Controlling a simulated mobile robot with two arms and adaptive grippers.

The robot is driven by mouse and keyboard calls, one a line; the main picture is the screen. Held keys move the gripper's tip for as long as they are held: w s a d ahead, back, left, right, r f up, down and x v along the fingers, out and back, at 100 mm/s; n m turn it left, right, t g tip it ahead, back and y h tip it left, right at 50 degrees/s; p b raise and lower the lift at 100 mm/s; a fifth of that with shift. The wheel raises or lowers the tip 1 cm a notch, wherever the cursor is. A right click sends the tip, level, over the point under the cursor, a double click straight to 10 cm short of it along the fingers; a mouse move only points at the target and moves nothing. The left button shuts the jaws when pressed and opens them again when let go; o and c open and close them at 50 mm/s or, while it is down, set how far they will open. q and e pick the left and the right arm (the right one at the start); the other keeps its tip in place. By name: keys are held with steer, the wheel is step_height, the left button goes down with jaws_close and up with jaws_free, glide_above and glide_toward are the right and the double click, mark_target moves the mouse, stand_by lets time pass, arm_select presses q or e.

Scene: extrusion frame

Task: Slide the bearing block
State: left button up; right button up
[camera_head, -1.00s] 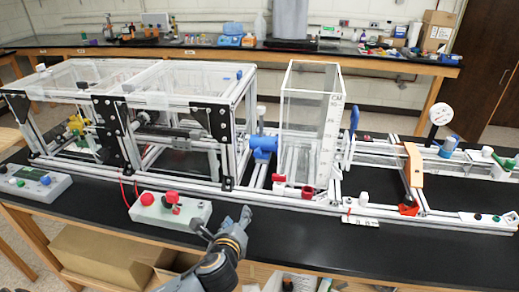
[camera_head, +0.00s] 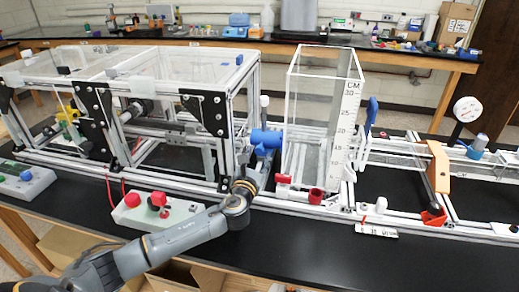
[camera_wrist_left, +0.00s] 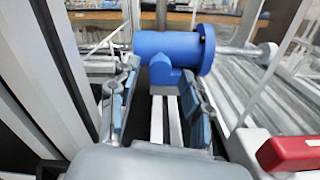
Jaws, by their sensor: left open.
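The bearing block (camera_head: 265,138) is a blue cylinder with a flange on a small foot, sitting on a rail of the extrusion frame, left of the clear measuring tank. In the left wrist view the blue block (camera_wrist_left: 170,47) is straight ahead, its foot on the pale rail. My left gripper (camera_head: 254,167) is just in front of and below it. In the left wrist view its open fingers (camera_wrist_left: 160,90) point at the block, one on each side of the foot; whether they touch it I cannot tell. My right gripper is not in view.
The clear tank (camera_head: 318,115) with a scale stands right of the block. A red valve handle (camera_wrist_left: 290,152) is close right of my gripper. Frame posts (camera_head: 222,140) rise on the left. A control box (camera_head: 165,213) with red knobs sits in front.

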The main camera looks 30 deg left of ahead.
mark_target(259, 152)
arm_select(q)
steer(key=shift+x, duration=1.15)
steer(key=shift+w, duration=0.4)
steer(key=shift+w+a, duration=0.15)
steer(key=shift+w, duration=0.05)
steer(key=shift+c, duration=0.6)
steer(key=c, duration=0.8)
jaws_close()
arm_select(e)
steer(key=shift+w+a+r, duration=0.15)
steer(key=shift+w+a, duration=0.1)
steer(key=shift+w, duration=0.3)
